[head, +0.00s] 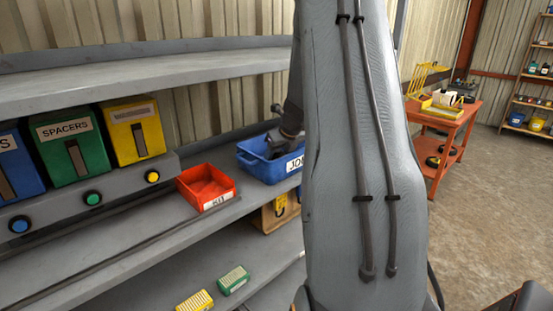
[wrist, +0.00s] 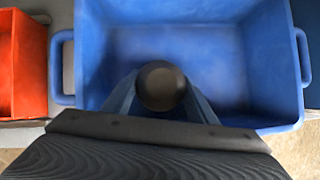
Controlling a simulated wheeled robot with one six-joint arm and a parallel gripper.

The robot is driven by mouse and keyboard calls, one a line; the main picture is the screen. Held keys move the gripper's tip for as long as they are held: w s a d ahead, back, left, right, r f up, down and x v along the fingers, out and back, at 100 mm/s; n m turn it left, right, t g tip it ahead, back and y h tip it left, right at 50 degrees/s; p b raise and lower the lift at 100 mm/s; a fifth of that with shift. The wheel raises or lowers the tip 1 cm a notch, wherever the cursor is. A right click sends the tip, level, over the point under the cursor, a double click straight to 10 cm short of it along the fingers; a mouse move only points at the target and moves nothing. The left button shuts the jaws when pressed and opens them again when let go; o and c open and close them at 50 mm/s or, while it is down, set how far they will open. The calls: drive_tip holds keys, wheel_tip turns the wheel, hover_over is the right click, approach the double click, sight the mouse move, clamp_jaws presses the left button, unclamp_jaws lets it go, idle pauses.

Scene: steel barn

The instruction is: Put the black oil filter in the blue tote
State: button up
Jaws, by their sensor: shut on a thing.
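The blue tote (head: 262,168) stands on the middle shelf in the head view, its label partly hidden behind my arm. In the wrist view the blue tote (wrist: 288,60) fills most of the picture, and its visible floor is bare. My gripper (wrist: 160,92) is over the near side of the tote, pointing into it. It is shut on the dark, round-ended oil filter (wrist: 161,86), which sits between the two fingers. I cannot tell whether the filter touches the tote floor. In the head view my gripper (head: 284,142) is at the tote and the filter is hidden.
A red kit tray (head: 207,186) stands just left of the tote. Blue, green (head: 72,147) and yellow bins with buttons sit further left. An upper shelf (head: 150,78) runs above. Small green and yellow boxes lie on the lower shelf. An orange cart (head: 446,130) stands at the right.

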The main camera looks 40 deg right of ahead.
drive_tip(key=o, duration=1.2)
drive_tip(key=shift+s+r, duration=0.2)
drive_tip(key=shift+r, duration=0.3)
drive_tip(key=b+v, duration=0.2)
drive_tip(key=v, duration=0.9)
drive_tip(key=shift+b, duration=0.3)
drive_tip(key=shift+s, duration=0.15)
